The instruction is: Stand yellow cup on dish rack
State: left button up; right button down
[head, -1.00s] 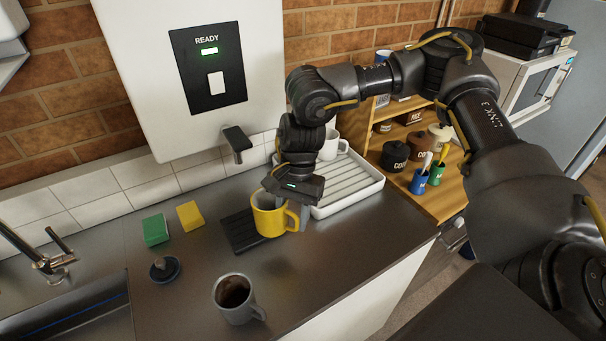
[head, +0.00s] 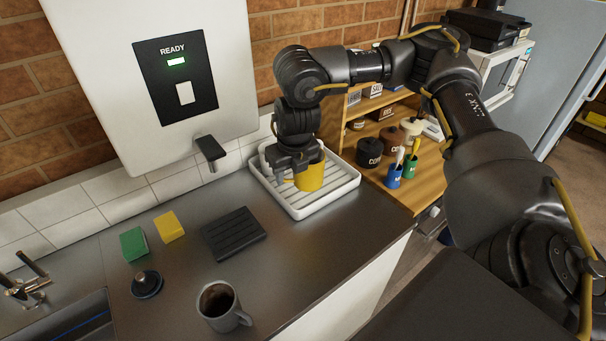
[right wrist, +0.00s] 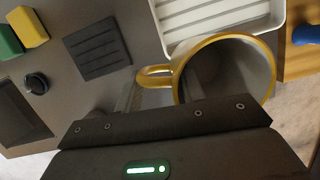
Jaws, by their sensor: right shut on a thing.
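The yellow cup (head: 312,178) is held by my right gripper (head: 291,180), which is shut on it. In the head view the cup appears upright over the white dish rack (head: 338,195), towards its middle. I cannot tell whether the cup touches the rack. In the right wrist view the cup (right wrist: 228,68) shows its yellow rim, grey inside and handle, and it overlaps the edge of the ribbed rack (right wrist: 166,42). The gripper's fingers are mostly hidden. My left gripper is not in view.
A grey mug with dark contents (head: 218,305) stands at the counter front. A dark ribbed mat (head: 235,233) lies empty left of the rack. Green (head: 134,243) and yellow (head: 169,227) sponges lie further left. A dispenser spout (head: 210,150) juts out. Canisters (head: 369,152) stand right of the rack.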

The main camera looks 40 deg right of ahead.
jog(key=shift+w+d+m, duration=0.35)
jog(key=shift+d+m, duration=0.1)
jog(key=shift+m, duration=0.15)
jog(key=w+d+f, duration=0.2)
jog(key=w+f, duration=0.1)
jog(key=w+d+f, duration=0.6)
jog(key=shift+w+d+f+b, duration=0.1)
jog(key=shift+w+d+b, duration=0.15)
jog(key=shift+w+b, duration=0.15)
jog(key=shift+s+p+x, duration=0.15)
jog(key=shift+p+x, duration=0.2)
jog(key=shift+x, duration=0.55)
jog(key=shift+s+p+x, duration=0.15)
jog(key=shift+p+x, duration=0.2)
jog(key=shift+x, duration=0.55)
jog(key=shift+d, duration=0.1)
jog(key=c, duration=0.9)
grip_release()
jog(key=shift+f, duration=0.15)
jog(key=shift+o, duration=0.2)
